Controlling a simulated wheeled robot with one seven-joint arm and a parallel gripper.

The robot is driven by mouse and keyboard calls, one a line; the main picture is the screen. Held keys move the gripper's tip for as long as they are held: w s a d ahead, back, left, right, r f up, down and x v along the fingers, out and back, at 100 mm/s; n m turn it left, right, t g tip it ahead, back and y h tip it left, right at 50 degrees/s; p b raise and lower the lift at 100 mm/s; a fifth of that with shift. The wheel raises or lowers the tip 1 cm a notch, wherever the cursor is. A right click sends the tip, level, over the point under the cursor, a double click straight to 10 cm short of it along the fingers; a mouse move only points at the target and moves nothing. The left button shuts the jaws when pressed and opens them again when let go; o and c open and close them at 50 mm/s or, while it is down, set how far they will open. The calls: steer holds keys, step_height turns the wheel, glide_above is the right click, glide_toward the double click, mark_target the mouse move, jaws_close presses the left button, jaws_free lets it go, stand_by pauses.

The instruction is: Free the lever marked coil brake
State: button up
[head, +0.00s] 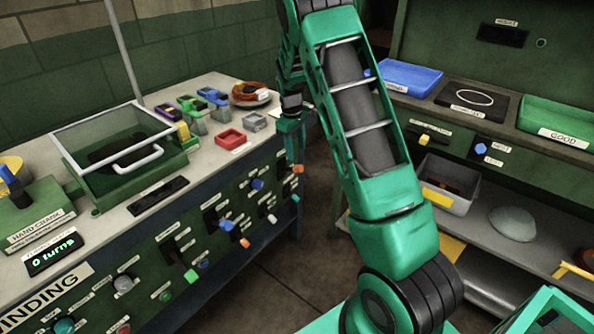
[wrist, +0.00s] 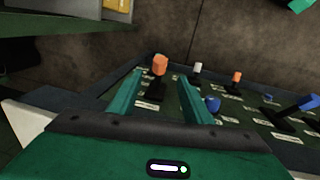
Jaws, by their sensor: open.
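Several levers with coloured rubber sleeves stick out of the green front panel of the winding bench. The small labels are too blurred to read, so I cannot tell which is marked coil brake. My gripper (wrist: 160,92) is open and empty. An orange-sleeved lever (wrist: 159,66) shows between and just beyond its fingertips; the sleeve does not visibly touch them. In the head view an orange sleeve (head: 298,168) shows right below my gripper (head: 291,150). A white-sleeved lever (wrist: 198,68), another orange-sleeved lever (wrist: 236,77) and a blue-sleeved lever (wrist: 308,103) stand to its right in the wrist view.
A blue knob (wrist: 212,103) sits close by the right finger. On the bench top (head: 215,150) are a lidded green box (head: 115,165), a red tray (head: 230,138) and small clamps. A shelf unit with a grey bin (head: 447,200) stands at right. Bare floor (head: 290,255) lies between.

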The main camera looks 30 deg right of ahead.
mark_target(297, 169)
steer(key=shift+w+f, duration=0.35)
steer(key=shift+f, duration=0.4)
steer(key=f, duration=0.3)
steer(key=d+f, duration=0.1)
steer(key=f, duration=0.6)
steer(key=shift+w+d, duration=0.2)
steer(key=shift+w, duration=0.1)
steer(key=shift+c, duration=0.3)
